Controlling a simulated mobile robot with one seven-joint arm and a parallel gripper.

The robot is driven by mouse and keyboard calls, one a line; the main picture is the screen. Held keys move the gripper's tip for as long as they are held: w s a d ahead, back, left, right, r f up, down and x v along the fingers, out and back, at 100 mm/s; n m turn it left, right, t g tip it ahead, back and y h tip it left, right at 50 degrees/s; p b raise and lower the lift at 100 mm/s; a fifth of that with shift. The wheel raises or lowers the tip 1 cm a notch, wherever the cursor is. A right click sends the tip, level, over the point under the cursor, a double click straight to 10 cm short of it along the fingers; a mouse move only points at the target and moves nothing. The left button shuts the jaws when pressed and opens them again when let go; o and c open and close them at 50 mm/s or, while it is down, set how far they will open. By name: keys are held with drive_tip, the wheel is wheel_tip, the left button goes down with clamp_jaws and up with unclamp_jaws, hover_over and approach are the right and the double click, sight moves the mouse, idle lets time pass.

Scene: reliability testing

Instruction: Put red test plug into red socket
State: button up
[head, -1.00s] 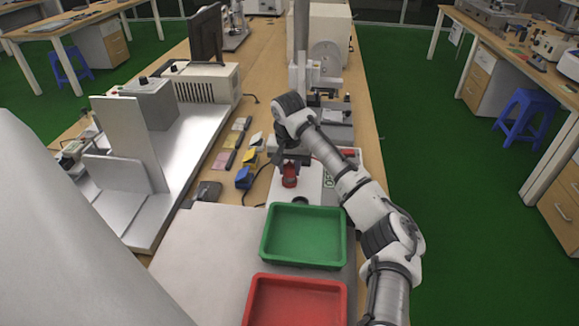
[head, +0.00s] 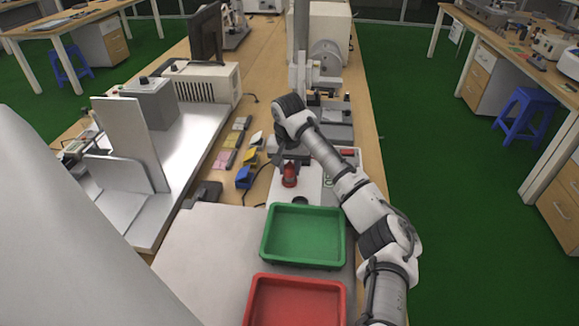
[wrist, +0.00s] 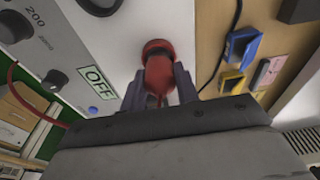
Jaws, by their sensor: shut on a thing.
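The red test plug (wrist: 159,75) is between the two dark fingers of my gripper (wrist: 160,84) in the wrist view, and the gripper is shut on it. A round red rim (wrist: 157,46) shows at the plug's far end against the pale panel; it looks like the red socket, lined up with the plug. In the head view the red plug and socket (head: 289,176) show as one red shape under my gripper (head: 286,159), upright on the pale panel. I cannot tell how deep the plug sits, as the fingers and plug hide the join.
A green tray (head: 304,238) and a red tray (head: 297,303) lie nearer on the bench. A black socket (head: 300,201) is just in front of the red one. Blue and yellow clips (wrist: 242,47) lie beside the panel. An OFF label (wrist: 98,82) and knobs are on the panel.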

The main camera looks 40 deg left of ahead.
drive_tip(key=shift+f, duration=0.35)
drive_tip(key=shift+r, duration=0.15)
drive_tip(key=shift+r+p, duration=0.35)
drive_tip(key=shift+p, duration=0.15)
drive_tip(key=shift+r+p, duration=0.3)
drive_tip(key=shift+p, duration=0.05)
drive_tip(key=shift+p, duration=0.4)
idle(0.4)
drive_tip(key=shift+s+f, duration=0.1)
drive_tip(key=shift+f, duration=0.75)
idle(0.4)
